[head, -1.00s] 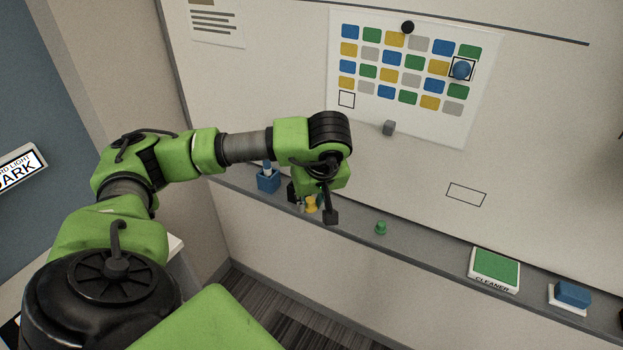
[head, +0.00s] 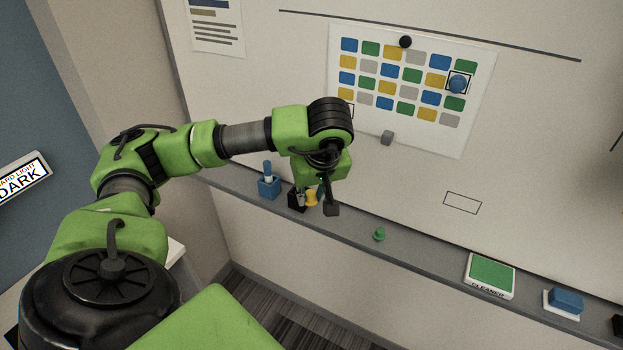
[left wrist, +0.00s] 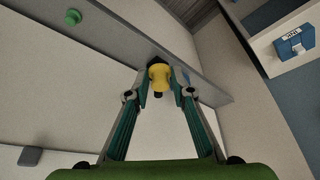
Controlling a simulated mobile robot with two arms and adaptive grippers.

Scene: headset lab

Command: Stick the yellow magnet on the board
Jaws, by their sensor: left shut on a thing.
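The yellow magnet (head: 311,197) is between the fingers of my left gripper (head: 314,202), which is shut on it just above the ledge at the foot of the board. The magnet also shows between the fingertips in the left wrist view (left wrist: 159,77). The whiteboard (head: 400,190) rises behind. A sheet of coloured blocks (head: 440,142) hangs on it, with a blue magnet (head: 458,83) in an outlined square at its right. Another outlined square at the sheet's lower left is mostly hidden by my arm. My right gripper is not in view.
The ledge (head: 420,253) carries a blue cup (head: 269,187), a green magnet (head: 379,235), a green-topped cleaner box (head: 490,274) and a blue eraser (head: 567,300). A black magnet (head: 405,42) and a grey magnet (head: 387,138) are on the sheet's edges. An empty outlined rectangle (head: 462,203) is on the board.

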